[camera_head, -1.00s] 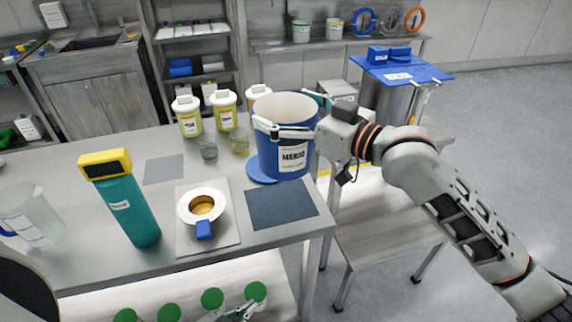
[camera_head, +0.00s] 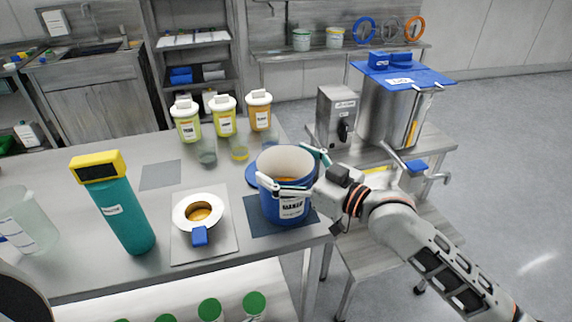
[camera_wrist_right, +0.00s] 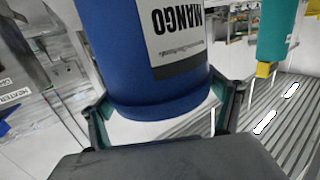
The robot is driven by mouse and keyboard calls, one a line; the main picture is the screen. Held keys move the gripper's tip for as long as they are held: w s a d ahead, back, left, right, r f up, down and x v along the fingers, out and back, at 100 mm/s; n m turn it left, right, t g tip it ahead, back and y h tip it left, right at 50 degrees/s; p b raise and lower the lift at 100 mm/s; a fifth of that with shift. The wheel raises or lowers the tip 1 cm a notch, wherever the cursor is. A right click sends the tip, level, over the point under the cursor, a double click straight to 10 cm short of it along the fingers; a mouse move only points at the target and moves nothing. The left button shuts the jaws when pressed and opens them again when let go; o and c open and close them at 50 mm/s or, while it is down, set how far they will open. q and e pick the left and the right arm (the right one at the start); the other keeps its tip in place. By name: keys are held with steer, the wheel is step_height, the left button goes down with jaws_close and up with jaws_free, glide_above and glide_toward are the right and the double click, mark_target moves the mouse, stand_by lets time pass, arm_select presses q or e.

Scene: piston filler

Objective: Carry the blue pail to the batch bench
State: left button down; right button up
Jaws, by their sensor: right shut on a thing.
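The blue pail (camera_head: 290,208) has a white label, which reads MANGO in the right wrist view (camera_wrist_right: 130,60). It is upright, with orange contents showing inside its open top. My right gripper (camera_head: 284,164) is shut around the pail, one finger along the near side and one at the far side. My left gripper is not in view.
Lidded tubs (camera_head: 222,120) stand behind. A grey control box (camera_head: 338,118) and steel hopper (camera_head: 388,112) stand on the right bench.

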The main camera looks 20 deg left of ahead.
steer(key=shift+r, duration=0.15)
steer(key=o, duration=1.9)
steer(key=shift+f, duration=0.2)
steer(key=v, duration=1.2)
steer(key=shift+r, duration=0.15)
steer(key=s+d+f+m+t+h, duration=0.15)
steer(key=d+f, duration=0.25)
steer(key=f, duration=0.4)
steer(key=s+d+f+m+t+h, duration=0.1)
steer(key=d+f+m+t+h, duration=0.2)
steer(key=f, duration=0.4)
steer(key=s+d+f+m+t+h, duration=0.1)
steer(key=d+f+m+h, duration=0.2)
steer(key=d+f, duration=0.4)
steer(key=s+d+f+m+g+h, duration=0.1)
steer(key=s+d+f+h, duration=0.4)
steer(key=s+d+f, duration=0.7)
step_height(320, 180, down, 4)
steer(key=shift+s+f+g+h, duration=0.15)
steer(key=shift+s+g+h, duration=0.2)
steer(key=shift+s+g, duration=0.55)
